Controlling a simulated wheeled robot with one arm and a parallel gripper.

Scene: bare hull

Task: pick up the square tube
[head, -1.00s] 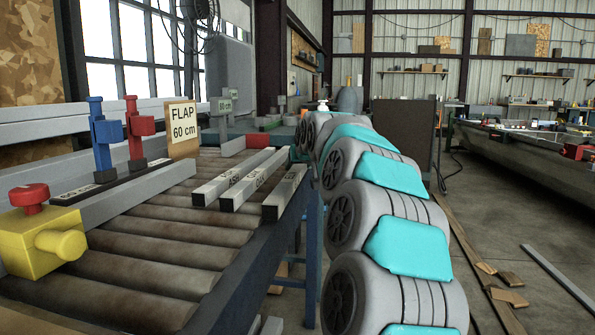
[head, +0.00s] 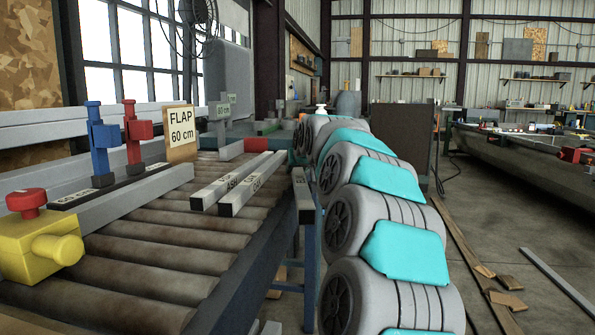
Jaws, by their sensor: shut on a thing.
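A grey square tube (head: 303,184) with a dark end hangs just right of the roller table's edge, pointing almost straight at the camera. My gripper (head: 299,160) is at its far end, small and mostly hidden by my arm. It is shut on this tube; the fingers themselves are hard to make out.
The roller table (head: 150,270) carries a yellow block with a red button (head: 38,245), blue (head: 101,140) and red (head: 136,135) clamps, and a FLAP 60 cm sign (head: 181,133). A red block (head: 257,145) lies at its far end. Planks (head: 470,250) lie on the floor at right.

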